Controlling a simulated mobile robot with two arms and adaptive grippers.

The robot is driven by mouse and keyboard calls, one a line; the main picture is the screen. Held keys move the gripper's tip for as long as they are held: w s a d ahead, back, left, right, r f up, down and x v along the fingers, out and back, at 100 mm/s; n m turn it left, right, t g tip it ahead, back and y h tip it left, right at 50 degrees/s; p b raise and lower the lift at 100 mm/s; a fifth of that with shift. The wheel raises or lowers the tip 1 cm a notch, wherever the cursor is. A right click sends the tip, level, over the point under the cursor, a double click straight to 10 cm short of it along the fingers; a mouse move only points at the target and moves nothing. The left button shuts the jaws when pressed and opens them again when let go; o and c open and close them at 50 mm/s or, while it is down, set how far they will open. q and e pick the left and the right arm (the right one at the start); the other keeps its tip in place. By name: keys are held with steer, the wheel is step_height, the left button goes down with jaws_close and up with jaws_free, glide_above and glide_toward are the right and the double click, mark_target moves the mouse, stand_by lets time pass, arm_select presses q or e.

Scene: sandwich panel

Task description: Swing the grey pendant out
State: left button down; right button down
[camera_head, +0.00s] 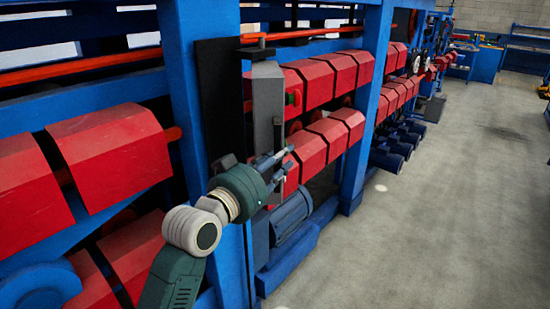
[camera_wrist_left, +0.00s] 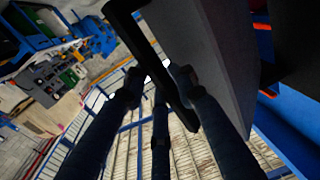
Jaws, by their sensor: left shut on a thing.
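The grey pendant (camera_head: 268,98) is a tall, narrow grey box. It hangs from a dark arm (camera_head: 257,52) beside a black upright panel on the blue frame. My left gripper (camera_head: 281,161) is at the pendant's lower part, shut on its dark handle. In the left wrist view the black handle (camera_wrist_left: 148,55) runs slantwise between my dark fingers (camera_wrist_left: 165,88), with the pendant's grey side (camera_wrist_left: 222,65) right behind it. The exact finger contact is partly hidden in the head view. My right gripper is not in view.
The blue machine frame (camera_head: 185,75) and red roller covers (camera_head: 110,150) stand close to the left and behind the pendant. A blue motor (camera_head: 291,215) sits low below my gripper. The grey floor (camera_head: 440,210) to the right is open and clear.

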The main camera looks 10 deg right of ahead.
arm_select(q)
steer(key=shift+r, duration=0.3)
steer(key=c, duration=1.8)
jaws_free()
steer(key=shift+o, duration=1.3)
steer(key=shift+d, duration=0.15)
steer(key=shift+w+d+f, duration=0.1)
steer(key=shift+w+f, duration=0.05)
steer(key=shift+f, duration=0.1)
steer(key=v, duration=1.2)
steer(key=shift+r, duration=0.1)
